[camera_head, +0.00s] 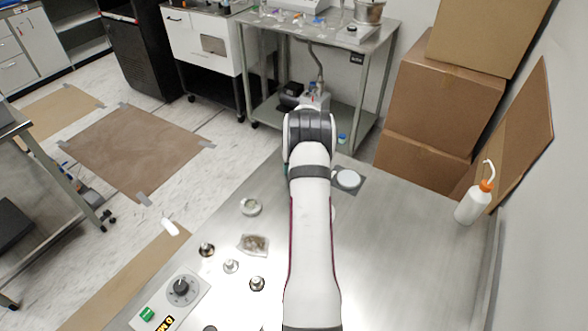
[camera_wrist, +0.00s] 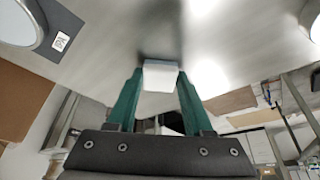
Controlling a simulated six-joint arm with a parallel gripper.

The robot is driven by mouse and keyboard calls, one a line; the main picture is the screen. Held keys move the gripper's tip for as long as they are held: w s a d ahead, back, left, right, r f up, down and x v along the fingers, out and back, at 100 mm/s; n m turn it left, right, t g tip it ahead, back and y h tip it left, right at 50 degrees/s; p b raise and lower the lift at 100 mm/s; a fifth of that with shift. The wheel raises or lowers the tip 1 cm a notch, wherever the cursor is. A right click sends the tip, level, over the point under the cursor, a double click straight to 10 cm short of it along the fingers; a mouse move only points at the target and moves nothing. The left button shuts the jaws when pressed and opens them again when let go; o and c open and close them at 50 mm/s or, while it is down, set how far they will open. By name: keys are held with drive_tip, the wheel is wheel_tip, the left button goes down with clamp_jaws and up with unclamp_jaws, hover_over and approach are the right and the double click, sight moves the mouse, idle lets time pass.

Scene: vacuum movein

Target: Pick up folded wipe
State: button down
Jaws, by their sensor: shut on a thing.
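The folded wipe (camera_wrist: 160,77) is a small white block between the green fingertips in the wrist view. My gripper (camera_wrist: 159,73) is shut on it, with a finger against each side. The steel table surface lies just beyond the wipe, with a dark blurred shadow there; I cannot tell whether the wipe touches the table. In the head view my arm covers the wipe and nearly all of the gripper.
A round white-topped container (camera_head: 348,179) stands on a dark labelled mat (camera_wrist: 48,45) close by. A white squeeze bottle (camera_head: 473,204) stands at the right. A round dish (camera_head: 251,207), a small bag (camera_head: 253,244), several metal fittings and a control box (camera_head: 172,300) are at the left.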

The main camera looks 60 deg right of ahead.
wheel_tip(320, 180, up, 4)
drive_tip(key=shift+s+r, duration=0.1)
drive_tip(key=shift+r, duration=0.15)
drive_tip(key=s+r, duration=0.6)
drive_tip(key=s, duration=0.5)
drive_tip(key=shift+s+d+r, duration=0.25)
